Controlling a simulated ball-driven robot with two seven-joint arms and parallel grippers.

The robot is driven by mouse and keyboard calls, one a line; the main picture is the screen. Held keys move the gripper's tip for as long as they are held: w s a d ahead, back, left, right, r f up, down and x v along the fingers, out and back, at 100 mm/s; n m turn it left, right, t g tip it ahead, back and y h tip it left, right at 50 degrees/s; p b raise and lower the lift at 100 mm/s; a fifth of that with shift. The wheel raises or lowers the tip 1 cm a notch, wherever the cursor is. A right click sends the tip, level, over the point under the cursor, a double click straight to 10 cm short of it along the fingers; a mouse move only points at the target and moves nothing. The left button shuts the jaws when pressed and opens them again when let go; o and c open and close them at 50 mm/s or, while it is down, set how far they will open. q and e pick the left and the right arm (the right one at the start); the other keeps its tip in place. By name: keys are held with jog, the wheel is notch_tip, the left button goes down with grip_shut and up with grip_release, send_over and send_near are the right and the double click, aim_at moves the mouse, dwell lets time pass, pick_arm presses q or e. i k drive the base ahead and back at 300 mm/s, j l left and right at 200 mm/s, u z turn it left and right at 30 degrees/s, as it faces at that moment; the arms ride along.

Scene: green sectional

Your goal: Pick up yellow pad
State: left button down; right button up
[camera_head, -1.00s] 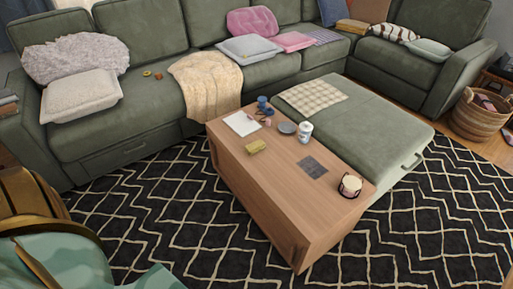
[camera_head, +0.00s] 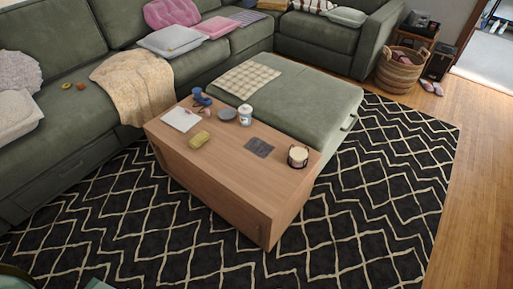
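A small yellow pad (camera_head: 199,139) lies on the wooden coffee table (camera_head: 210,172), near its long front-left edge. It sits just below a white sheet (camera_head: 180,119) and left of a dark grey square (camera_head: 259,147). Nothing covers the pad. Neither of my grippers shows in the head view.
The table also holds blue items (camera_head: 201,97), a grey dish (camera_head: 227,115), a white cup (camera_head: 245,115) and a candle in a dark holder (camera_head: 298,156). A green ottoman (camera_head: 310,105) adjoins its far side. The patterned rug (camera_head: 385,200) in front and to the right is clear.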

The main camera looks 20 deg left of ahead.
aim_at(197, 141)
jog(key=i+j+u, duration=0.3)
jog(key=j, duration=0.2)
jog(key=i+j+u, duration=0.3)
jog(key=j, duration=0.2)
